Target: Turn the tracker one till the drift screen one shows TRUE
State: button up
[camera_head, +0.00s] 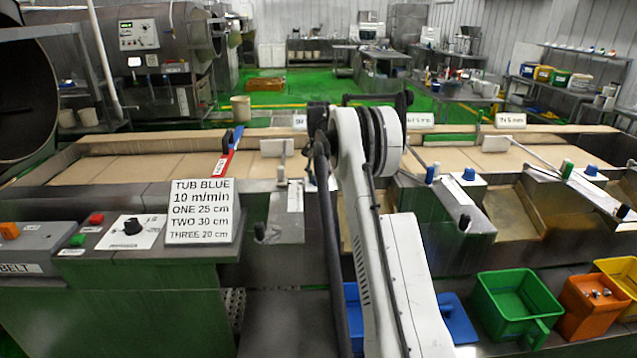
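I cannot pick out the tracker one or the drift screen one for certain; no label with either name and no TRUE reading can be read. Small knobs stand on the grey stations along the belt: a dark knob (260,231) left of my arm, and a blue knob (468,174) and a dark knob (464,222) right of it. My white arm rises through the middle of the view and hides part of the stations and belt behind it. My gripper cannot be made out.
A sign (201,210) reads TUB BLUE, 10 m/min, ONE 25 cm, TWO 30 cm, THREE 20 cm. A control panel (110,238) with a black dial is at left. A green tub (508,300) and an orange tub (590,310) stand at lower right. The tan belt (135,169) looks empty.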

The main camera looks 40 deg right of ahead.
aim_at(319, 175)
jog(key=n+b, duration=0.1)
jog(key=n, duration=0.2)
jog(key=shift+n, duration=0.3)
jog(key=shift+d+n+b, duration=0.1)
jog(key=shift+n+b, duration=0.5)
jog(key=shift+n, duration=0.9)
jog(key=o, duration=1.1)
jog(key=shift+o, duration=0.2)
jog(key=shift+s, duration=0.1)
notch_tip(319, 175, up, 12)
